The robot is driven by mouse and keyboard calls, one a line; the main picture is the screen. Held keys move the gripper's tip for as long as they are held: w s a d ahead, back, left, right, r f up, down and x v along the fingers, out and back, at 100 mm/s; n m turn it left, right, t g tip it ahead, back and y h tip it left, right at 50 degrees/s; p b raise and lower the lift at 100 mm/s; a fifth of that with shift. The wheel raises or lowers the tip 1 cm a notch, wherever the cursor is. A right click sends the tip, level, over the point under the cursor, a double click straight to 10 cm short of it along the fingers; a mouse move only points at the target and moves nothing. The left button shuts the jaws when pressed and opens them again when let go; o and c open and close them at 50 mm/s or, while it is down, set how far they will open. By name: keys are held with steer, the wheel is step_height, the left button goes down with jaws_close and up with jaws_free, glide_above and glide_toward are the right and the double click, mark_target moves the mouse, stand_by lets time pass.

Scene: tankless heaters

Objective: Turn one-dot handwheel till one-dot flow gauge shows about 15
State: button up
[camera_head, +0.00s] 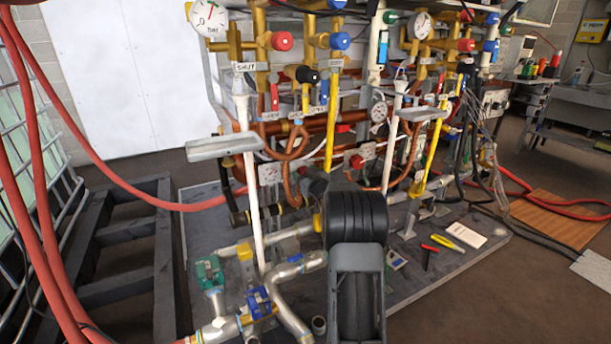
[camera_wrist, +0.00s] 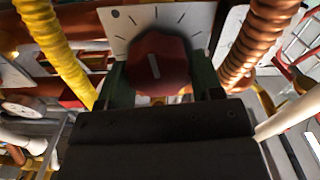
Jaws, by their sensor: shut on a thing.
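In the wrist view a red handwheel (camera_wrist: 156,66) with a white pointer line sits before a pale plate (camera_wrist: 118,24) with dark tick marks. The pointer line stands nearly upright. My gripper (camera_wrist: 160,80) has its dark green fingers on either side of the handwheel and is shut on it. I can see no dot marking on the handwheel. In the head view my arm hides the fingertips. Round gauges show at the upper left (camera_head: 208,17), upper right (camera_head: 420,26) and middle (camera_head: 378,112). Their readings and dot marks are too small to tell.
A yellow corrugated pipe (camera_wrist: 50,38) and a copper corrugated pipe (camera_wrist: 257,45) run close on either side of my gripper. Pale pipes (camera_head: 298,267) lie low to the left of my arm. Pliers (camera_head: 441,241) and a white booklet (camera_head: 462,234) lie on the base plate.

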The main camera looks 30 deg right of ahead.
steer(key=m+p, duration=0.2)
steer(key=p, duration=0.1)
steer(key=shift+r, duration=0.25)
steer(key=shift+m+p, duration=0.9)
steer(key=shift+p, duration=0.15)
steer(key=m+p, duration=0.2)
steer(key=m, duration=0.1)
steer(key=m+p, duration=0.3)
steer(key=shift+d+f, duration=0.2)
steer(key=m+p, duration=0.2)
steer(key=m, duration=0.2)
steer(key=shift+f+m+p, duration=0.15)
steer(key=shift+m+p, duration=0.15)
steer(key=shift+p, duration=0.1)
steer(key=shift+f+m+p, duration=0.15)
steer(key=shift+m+p, duration=0.5)
steer(key=shift+m, duration=1.05)
